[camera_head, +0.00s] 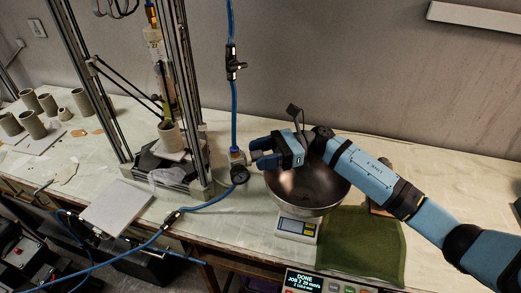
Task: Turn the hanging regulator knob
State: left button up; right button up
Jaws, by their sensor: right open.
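The regulator hangs at the lower end of a vertical blue hose, left of the metal bowl in the head view. My right gripper (254,152) reaches in from the right, above the bowl's left rim. Its open fingers point left at the knob, very close to it; I cannot tell whether they touch or surround it. My left gripper is not in view.
A metal bowl (318,188) sits on a small scale (297,229) under my right arm. A green cloth (365,250) lies beside it. A delta printer frame (187,95) stands left. Blue hose (208,203) runs leftward across the table. Clay cups (32,124) stand far left.

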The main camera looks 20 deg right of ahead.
jog(key=shift+a, duration=0.15)
jog(key=shift+c, duration=0.2)
jog(key=c, duration=0.9)
jog(key=shift+m+b, duration=0.35)
jog(key=shift+m, duration=0.45)
jog(key=o, duration=0.9)
jog(key=shift+o, duration=0.2)
